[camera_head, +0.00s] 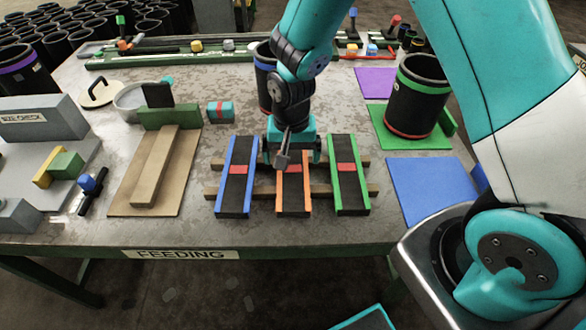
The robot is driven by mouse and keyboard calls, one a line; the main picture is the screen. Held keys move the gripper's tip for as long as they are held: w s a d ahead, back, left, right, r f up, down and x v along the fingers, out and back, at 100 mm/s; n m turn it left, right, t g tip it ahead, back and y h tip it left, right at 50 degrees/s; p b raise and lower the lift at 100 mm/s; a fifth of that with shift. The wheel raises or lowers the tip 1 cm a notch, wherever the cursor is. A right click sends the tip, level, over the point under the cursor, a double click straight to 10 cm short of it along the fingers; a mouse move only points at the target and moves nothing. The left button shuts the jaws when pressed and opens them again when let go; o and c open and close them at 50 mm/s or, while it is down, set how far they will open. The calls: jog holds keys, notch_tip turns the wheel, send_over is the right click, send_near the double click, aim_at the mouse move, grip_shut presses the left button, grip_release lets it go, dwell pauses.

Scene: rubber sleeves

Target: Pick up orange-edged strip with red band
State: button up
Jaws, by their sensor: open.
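The orange-edged strip (293,197) is dark with orange long sides and a red band across it. It lies between two other strips, across wooden slats. My gripper (290,162) is over its far end, which it hides, and the jaws are open. I cannot tell how high the fingers are above the strip or whether they touch it.
A blue-edged strip (235,188) lies close on the left and a green-edged strip (348,188) close on the right, each with a red band. Wooden slats (325,191) run under them. A black sleeve (417,97) stands on a green mat (388,137) at the right.

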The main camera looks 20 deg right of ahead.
aim_at(293, 166)
notch_tip(293, 166, down, 4)
jog(key=shift+d+r, duration=0.1)
jog(key=shift+r, duration=0.15)
jog(key=shift+c, duration=0.5)
jog(key=c, duration=0.9)
jog(key=shift+o, duration=0.2)
jog(key=shift+r, duration=0.1)
